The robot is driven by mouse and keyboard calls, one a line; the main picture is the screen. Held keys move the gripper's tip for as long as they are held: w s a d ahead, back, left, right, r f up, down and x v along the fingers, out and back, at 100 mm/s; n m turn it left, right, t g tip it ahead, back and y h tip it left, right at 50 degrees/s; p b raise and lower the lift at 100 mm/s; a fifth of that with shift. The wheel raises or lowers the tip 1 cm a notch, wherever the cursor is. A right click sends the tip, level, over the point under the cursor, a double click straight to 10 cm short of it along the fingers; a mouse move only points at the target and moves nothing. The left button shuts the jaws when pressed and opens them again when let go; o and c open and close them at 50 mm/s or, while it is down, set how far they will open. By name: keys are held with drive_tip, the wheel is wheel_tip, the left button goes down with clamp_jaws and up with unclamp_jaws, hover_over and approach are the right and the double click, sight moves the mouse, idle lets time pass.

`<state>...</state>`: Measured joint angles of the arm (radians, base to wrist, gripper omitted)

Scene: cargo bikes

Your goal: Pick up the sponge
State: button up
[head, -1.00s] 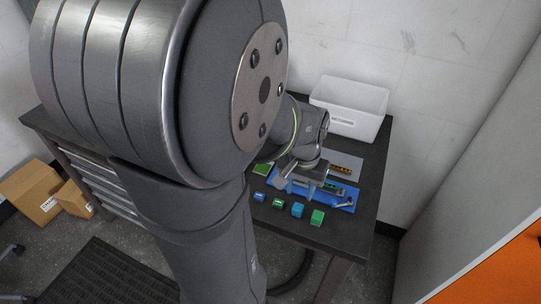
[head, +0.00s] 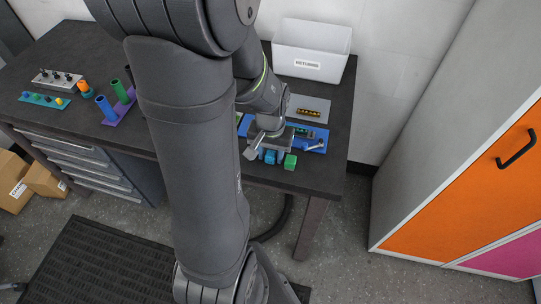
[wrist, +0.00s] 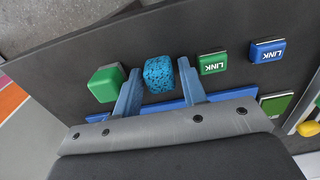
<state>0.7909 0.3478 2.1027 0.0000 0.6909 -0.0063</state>
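The sponge (wrist: 159,76) is a small blue block with dark speckles on the dark tabletop. In the wrist view it lies between the two blue fingers of my gripper (wrist: 159,68), one on each side. The fingers are apart, with narrow gaps beside the sponge, so the gripper looks open around it. In the head view the sponge (head: 270,157) shows at the table's front edge, under my gripper, partly hidden by the fingers. The exact height of the fingertips above the table cannot be told.
A green block (wrist: 106,83) lies just left of the left finger. Green (wrist: 213,63) and blue (wrist: 268,51) LINK boxes lie to the right. A blue board (head: 312,141) sits behind the sponge. A white bin (head: 311,52) stands at the back. Coloured cylinders (head: 106,108) stand at left.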

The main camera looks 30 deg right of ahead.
sight(274, 156)
drive_tip(key=c, duration=0.8)
drive_tip(key=shift+r, duration=0.1)
drive_tip(key=shift+r, duration=0.55)
drive_tip(key=r, duration=0.1)
drive_tip(key=s+r, duration=0.1)
drive_tip(key=r, duration=0.1)
drive_tip(key=shift+d+r, duration=0.2)
drive_tip(key=shift+r, duration=0.1)
drive_tip(key=s+d+r, duration=0.2)
drive_tip(key=s+r, duration=0.4)
drive_tip(key=s, duration=0.4)
drive_tip(key=shift+s+d, duration=0.15)
drive_tip(key=shift+d, duration=0.25)
